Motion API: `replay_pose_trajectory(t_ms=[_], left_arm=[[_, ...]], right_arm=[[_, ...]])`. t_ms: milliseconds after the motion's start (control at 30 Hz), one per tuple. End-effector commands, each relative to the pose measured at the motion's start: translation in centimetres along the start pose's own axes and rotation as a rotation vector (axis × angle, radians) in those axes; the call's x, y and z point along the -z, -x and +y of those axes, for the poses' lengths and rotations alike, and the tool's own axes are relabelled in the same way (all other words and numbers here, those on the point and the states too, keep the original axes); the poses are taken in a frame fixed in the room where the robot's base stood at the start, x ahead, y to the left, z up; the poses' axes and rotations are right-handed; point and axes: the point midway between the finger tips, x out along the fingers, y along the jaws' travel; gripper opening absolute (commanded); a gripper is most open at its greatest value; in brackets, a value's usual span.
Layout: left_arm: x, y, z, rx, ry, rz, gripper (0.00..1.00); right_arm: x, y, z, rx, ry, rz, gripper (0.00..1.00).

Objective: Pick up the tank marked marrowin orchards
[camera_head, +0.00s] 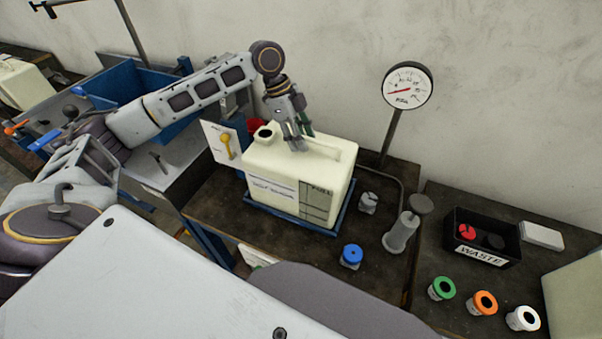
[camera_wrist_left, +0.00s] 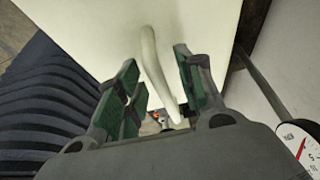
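A cream tank (camera_head: 287,172) stands upright on a blue tray (camera_head: 335,226) at the middle of the bench. Its front has a label too small to read surely and a grey panel reading "FULL". My left gripper (camera_head: 296,145) is over its top, pointing down. In the left wrist view the tank's top (camera_wrist_left: 95,30) fills the back, and the tank's handle (camera_wrist_left: 155,65) runs between the two green-padded fingers of my left gripper (camera_wrist_left: 158,75). The fingers are apart, with a gap visible beside the handle. My right gripper is not in view.
A gauge (camera_head: 407,86) on a post stands behind right. A grey cylinder (camera_head: 401,232) and blue cap (camera_head: 351,255) are close to the tank's right. A black waste bin (camera_head: 482,255) and several coloured caps lie further right. A yellow-handled valve panel (camera_head: 222,144) stands left.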

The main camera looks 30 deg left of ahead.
Motion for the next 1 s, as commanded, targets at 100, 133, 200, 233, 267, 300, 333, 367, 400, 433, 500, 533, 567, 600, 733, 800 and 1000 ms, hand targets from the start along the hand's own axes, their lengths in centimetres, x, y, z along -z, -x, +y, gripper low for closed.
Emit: replay_pose_trajectory(t_ms=[100,133,200,233,267,300,333,367,400,433,500,533,567,600,733,800,1000], left_arm=[[0.02,0.0,0.01,0.0,0.0,0.0,0.37],[0.02,0.0,0.01,0.0,0.0,0.0,0.37],[0.02,0.01,0.01,0.0,0.0,0.0,0.37],[0.02,0.01,0.01,0.0,0.0,0.0,0.37],[0.02,0.01,0.01,0.0,0.0,0.0,0.37],[0.02,0.01,0.01,0.0,0.0,0.0,0.37],[0.02,0.01,0.01,0.0,0.0,0.0,0.37],[0.02,0.01,0.01,0.0,0.0,0.0,0.36],[0.02,0.02,0.01,0.0,0.0,0.0,0.31],[0.02,0.02,0.01,0.0,0.0,0.0,0.27],[0.02,0.02,0.01,0.0,0.0,0.0,0.18],[0.02,0.02,0.01,0.0,0.0,0.0,0.14],[0.02,0.02,0.01,0.0,0.0,0.0,0.1],[0.02,0.02,0.01,0.0,0.0,0.0,0.05],[0.02,0.02,0.01,0.0,0.0,0.0,0.0],[0.02,0.02,0.01,0.0,0.0,0.0,0.0],[0.02,0.03,0.01,0.0,0.0,0.0,0.0]], right_arm=[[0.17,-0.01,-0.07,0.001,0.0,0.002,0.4],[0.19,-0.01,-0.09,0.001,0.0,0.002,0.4],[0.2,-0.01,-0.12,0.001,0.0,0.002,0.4],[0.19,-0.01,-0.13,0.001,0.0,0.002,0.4],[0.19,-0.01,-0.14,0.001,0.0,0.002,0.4],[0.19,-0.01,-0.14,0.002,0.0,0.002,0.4],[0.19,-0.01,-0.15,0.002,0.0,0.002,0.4],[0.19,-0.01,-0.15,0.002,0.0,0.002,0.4],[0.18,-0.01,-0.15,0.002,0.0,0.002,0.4],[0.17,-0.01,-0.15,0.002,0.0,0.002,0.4],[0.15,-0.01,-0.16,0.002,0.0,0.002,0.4],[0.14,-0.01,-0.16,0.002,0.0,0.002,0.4],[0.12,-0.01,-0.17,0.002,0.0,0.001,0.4],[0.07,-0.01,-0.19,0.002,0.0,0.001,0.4],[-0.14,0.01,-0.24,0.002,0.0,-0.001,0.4],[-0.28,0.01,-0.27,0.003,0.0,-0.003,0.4],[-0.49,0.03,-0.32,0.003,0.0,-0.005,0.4]])
